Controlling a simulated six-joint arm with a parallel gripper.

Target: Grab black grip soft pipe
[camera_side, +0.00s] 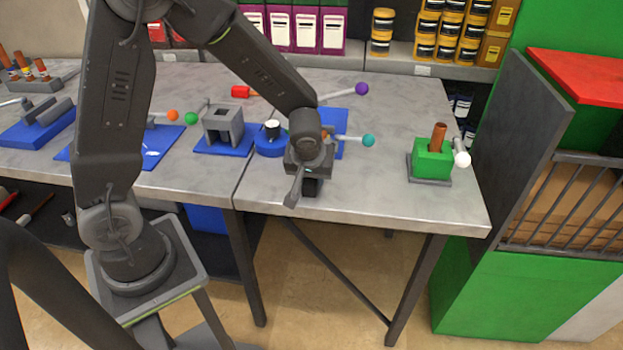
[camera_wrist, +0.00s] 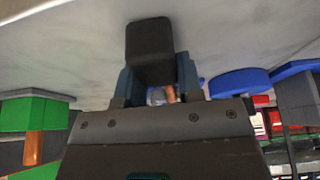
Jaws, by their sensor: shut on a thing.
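My gripper (camera_side: 311,172) is above the front part of the grey table, right of the blue round base. In the wrist view my gripper (camera_wrist: 156,84) has its two fingers on either side of a black block-shaped grip (camera_wrist: 151,52). The fingers are shut on this black grip. In the side view the black grip (camera_side: 312,187) shows just below the gripper, close to the table top; whether it touches the table I cannot tell. A small orange-brown piece (camera_wrist: 168,93) shows behind the grip in the wrist view. The rest of the pipe is hidden by my gripper.
A blue round base (camera_side: 268,147) with a black and white piece stands just left. A grey block on a blue plate (camera_side: 222,128) is farther left. A green block (camera_side: 433,158) with a brown rod stands at right. The table (camera_side: 375,190) between is clear.

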